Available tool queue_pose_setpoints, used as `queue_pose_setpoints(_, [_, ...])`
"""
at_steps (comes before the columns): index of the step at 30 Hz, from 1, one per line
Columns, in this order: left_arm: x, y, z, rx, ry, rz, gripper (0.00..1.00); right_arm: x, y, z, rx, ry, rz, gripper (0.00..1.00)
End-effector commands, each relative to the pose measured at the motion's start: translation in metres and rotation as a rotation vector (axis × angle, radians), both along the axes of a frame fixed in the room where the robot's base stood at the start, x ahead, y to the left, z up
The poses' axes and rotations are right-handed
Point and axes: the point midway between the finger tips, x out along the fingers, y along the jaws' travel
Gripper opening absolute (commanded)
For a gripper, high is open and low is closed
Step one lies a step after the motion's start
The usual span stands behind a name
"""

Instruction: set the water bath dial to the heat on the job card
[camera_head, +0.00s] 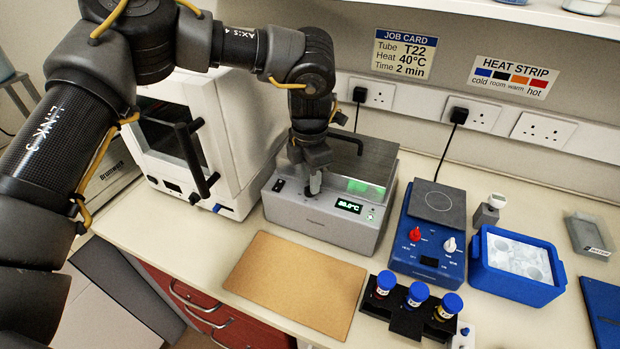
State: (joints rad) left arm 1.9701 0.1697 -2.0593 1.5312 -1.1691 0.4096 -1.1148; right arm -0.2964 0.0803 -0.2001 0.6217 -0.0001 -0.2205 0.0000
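The job card (403,54) on the back wall reads tube T22, heat 40°C, time 2 min. The water bath (312,220) is a grey metal box with a lid and a lit green display (349,206). The digits are small and seem to read about 30.0°C. My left gripper (315,187) points down at the left part of the bath's front. It covers that spot, so I cannot make out the dial or whether the fingers are closed on it. My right gripper is out of view.
A white oven-like cabinet (237,125) stands close left of the bath. A tan mat (295,282) lies in front. A blue hotplate (428,245), a blue ice box (517,283) and a black rack (404,322) with blue-capped tubes stand to the right.

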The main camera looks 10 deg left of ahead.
Motion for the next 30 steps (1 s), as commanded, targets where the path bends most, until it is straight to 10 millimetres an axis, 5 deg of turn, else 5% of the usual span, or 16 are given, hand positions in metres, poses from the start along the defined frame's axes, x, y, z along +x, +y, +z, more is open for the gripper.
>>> queue_pose_setpoints(15, [0.000, 0.000, -0.021, 0.001, -0.001, 0.000, 0.34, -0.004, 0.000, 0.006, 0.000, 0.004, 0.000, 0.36])
queue_pose_setpoints(23, [0.000, 0.000, -0.020, 0.001, -0.001, 0.000, 0.02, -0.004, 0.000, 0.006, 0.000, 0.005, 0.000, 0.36])
queue_pose_setpoints(30, [0.000, 0.000, -0.020, 0.000, -0.001, -0.022, 0.02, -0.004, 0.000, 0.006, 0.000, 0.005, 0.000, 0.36])
